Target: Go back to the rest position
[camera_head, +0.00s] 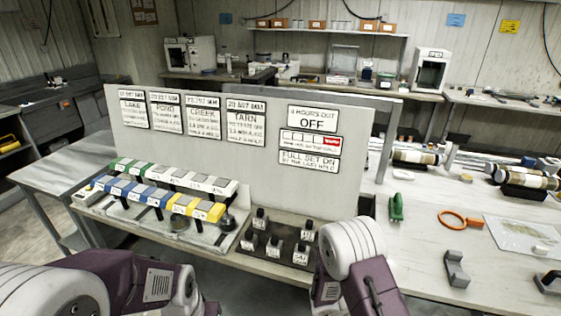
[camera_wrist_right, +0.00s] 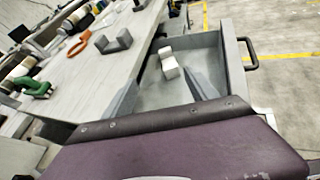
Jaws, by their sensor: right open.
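My left arm (camera_head: 110,285) comes in from the lower left in the head view, and its gripper is out of frame. My right arm (camera_head: 352,262) is at the bottom centre-right, in front of the bench; its gripper is not visible there. In the right wrist view my right gripper (camera_wrist_right: 160,80) has its two grey fingers apart, with nothing held between them. It is over or near an open grey drawer (camera_wrist_right: 232,62). A small pale block-like object (camera_wrist_right: 168,64) shows beyond the fingers, in the drawer area.
A sign panel (camera_head: 240,180) stands behind the rack of green, blue and yellow pieces (camera_head: 160,190) and a dark tray (camera_head: 275,246). The right bench holds a green tool (camera_head: 396,208), an orange ring (camera_head: 453,219) and a grey bracket (camera_head: 456,268). The drawer's dark handle (camera_wrist_right: 250,54) sticks out.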

